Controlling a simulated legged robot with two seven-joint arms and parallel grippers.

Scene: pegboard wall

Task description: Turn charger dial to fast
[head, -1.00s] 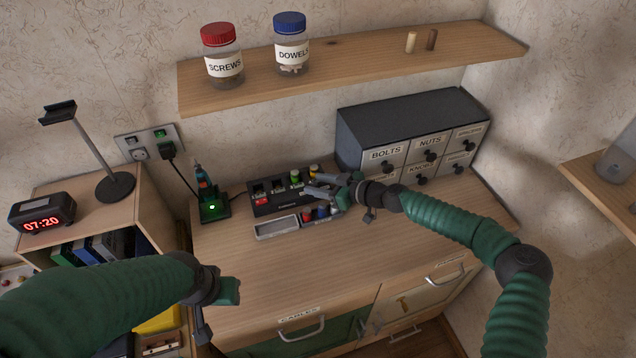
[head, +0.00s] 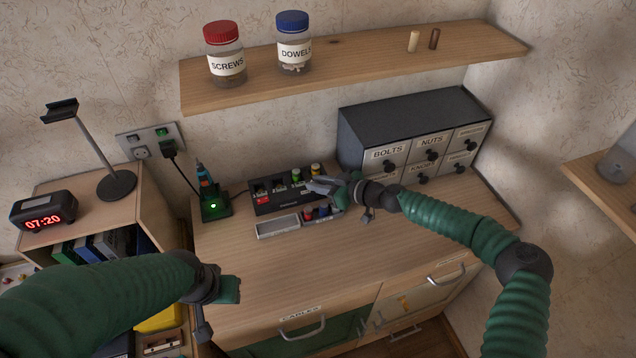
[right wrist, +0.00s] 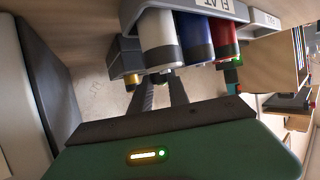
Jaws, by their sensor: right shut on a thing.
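The black battery charger (head: 288,204) stands at the back of the workbench, with a red, a green and a yellow battery in its bays. My right gripper (head: 314,186) reaches the right part of the charger from the right. In the right wrist view its two dark fingers (right wrist: 163,82) are shut at the charger's front, on what looks like its dial; the dial itself is mostly hidden, so its setting cannot be read. My left gripper (head: 229,290) hangs over the bench's front left, away from the charger; its jaws are not clear.
A grey tray (head: 278,227) lies in front of the charger; its right section, labelled FLAT, holds white, blue and red batteries (right wrist: 196,36) close to my right fingers. A small-drawer cabinet (head: 402,112) stands right, a green-lit stand (head: 215,208) left. The front bench is clear.

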